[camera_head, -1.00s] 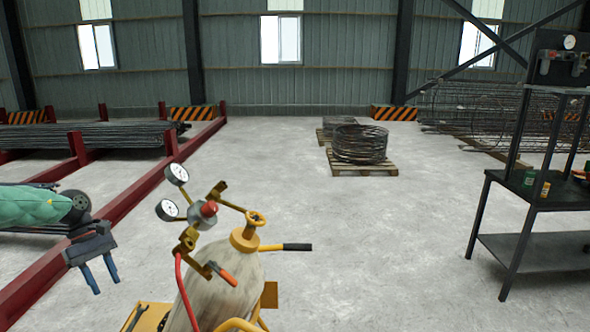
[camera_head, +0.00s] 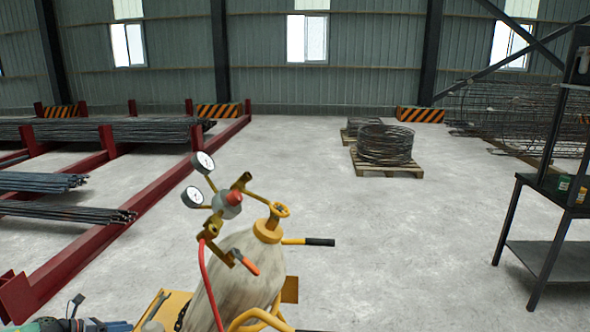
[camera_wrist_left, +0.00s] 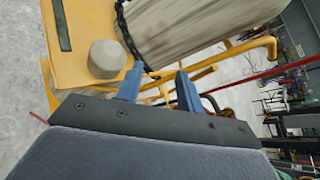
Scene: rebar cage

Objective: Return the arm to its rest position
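My left gripper shows only in part at the bottom left edge of the head view (camera_head: 104,325), low beside the yellow cart. In the left wrist view its two blue fingers (camera_wrist_left: 157,76) stand apart with nothing held between them. Beyond the fingers are the pale gas cylinder (camera_wrist_left: 200,25) and the yellow cart plate (camera_wrist_left: 80,20); whether the fingers touch the cart cannot be told. My right gripper is not in view.
The gas cylinder (camera_head: 240,270) with gauges and a red hose stands on the yellow cart (camera_head: 162,308) in front. A red rack (camera_head: 115,208) with rebar is at left, a dark metal table (camera_head: 552,258) at right. Wire coils (camera_head: 385,145) lie on a pallet behind. The middle floor is clear.

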